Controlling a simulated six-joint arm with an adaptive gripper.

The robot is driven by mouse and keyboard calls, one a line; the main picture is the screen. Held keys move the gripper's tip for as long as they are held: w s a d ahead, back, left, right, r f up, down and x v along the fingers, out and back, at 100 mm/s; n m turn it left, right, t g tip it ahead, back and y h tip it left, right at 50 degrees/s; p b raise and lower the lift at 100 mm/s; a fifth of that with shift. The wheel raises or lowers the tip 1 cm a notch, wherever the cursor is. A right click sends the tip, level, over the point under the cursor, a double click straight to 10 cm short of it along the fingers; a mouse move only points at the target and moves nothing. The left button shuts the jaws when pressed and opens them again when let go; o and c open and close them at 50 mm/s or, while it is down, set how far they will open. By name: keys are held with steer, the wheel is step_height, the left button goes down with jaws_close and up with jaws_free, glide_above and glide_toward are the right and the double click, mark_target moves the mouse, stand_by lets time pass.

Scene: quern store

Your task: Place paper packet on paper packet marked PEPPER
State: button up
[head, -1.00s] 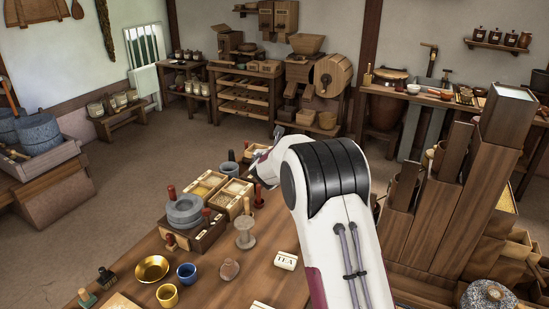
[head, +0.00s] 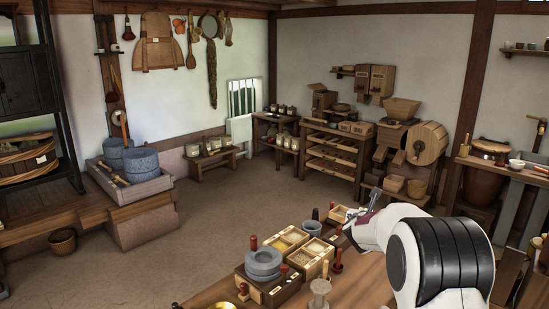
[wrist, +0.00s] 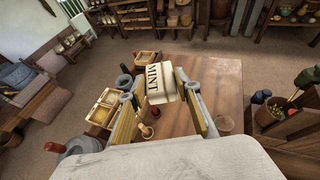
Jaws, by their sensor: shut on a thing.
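A pale paper packet marked MINT (wrist: 156,80) is in my gripper (wrist: 158,96), between its two fingers, in the wrist view. My gripper is shut on it, and it is held above the wooden table (wrist: 215,85). In the head view my wrist hides most of the gripper, which is over the far end of the table near the small boxes. I see no packet marked PEPPER in either current view.
Open wooden boxes (head: 313,256) of grain, a small stone quern (head: 263,264) and a wooden spool (head: 319,292) stand on the table. A dark cup (wrist: 125,82) is left of my gripper. The table surface to the right in the wrist view is mostly bare.

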steer(key=s+a+r+n+y, duration=0.2)
steer(key=s+r+n+y, duration=0.1)
steer(key=s+r, duration=1.8)
steer(key=s+a+r+n+t+y, duration=0.1)
steer(key=s+a+r, duration=0.2)
steer(key=s, duration=0.7)
steer(key=shift+s+y, duration=0.2)
steer(key=shift+y, duration=0.1)
